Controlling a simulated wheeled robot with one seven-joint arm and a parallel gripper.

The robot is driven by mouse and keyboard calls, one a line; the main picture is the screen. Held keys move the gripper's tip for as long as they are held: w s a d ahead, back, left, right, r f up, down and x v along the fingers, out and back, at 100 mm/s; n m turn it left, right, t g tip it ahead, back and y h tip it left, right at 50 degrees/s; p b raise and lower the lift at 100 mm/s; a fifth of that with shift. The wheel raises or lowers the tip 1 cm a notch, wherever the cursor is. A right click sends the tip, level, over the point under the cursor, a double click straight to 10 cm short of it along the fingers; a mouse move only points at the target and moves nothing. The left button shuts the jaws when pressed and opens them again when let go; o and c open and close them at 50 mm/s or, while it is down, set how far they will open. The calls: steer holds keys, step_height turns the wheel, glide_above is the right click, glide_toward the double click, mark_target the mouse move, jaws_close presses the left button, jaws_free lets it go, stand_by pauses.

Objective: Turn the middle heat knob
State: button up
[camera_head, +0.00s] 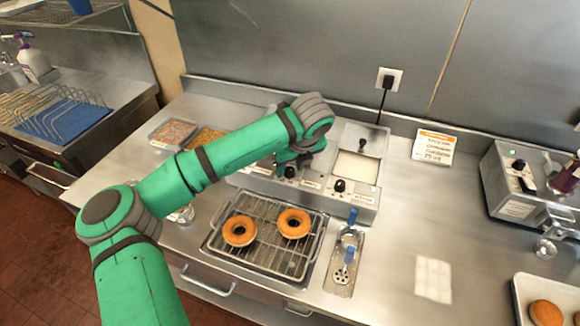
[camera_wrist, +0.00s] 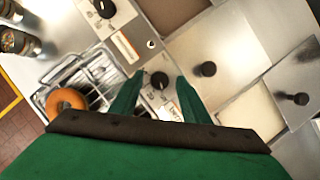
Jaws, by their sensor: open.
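The middle heat knob is a black dial on the steel front of the glaze warmer; it shows in the head view (camera_head: 290,171) and in the wrist view (camera_wrist: 160,80). My gripper (camera_wrist: 160,76) is open, and its two green fingers appear on either side of this knob in the wrist view. I cannot tell whether they touch it or how far above it they are. In the head view my arm mostly hides the gripper. The right-hand knob (camera_head: 340,185) is visible in the head view. Another knob (camera_wrist: 104,8) is at the top of the wrist view.
A wire rack (camera_head: 268,265) with two doughnuts stands before the warmer. A utensil tray (camera_head: 342,280) is to its right. Lids with black handles (camera_wrist: 208,68) and an open white well (camera_head: 356,167) lie behind the knobs. The counter further right has clear room.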

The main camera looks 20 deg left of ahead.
steer(key=v, duration=1)
steer(key=shift+d+r, duration=0.15)
steer(key=shift+r, duration=0.15)
steer(key=shift+s, duration=0.2)
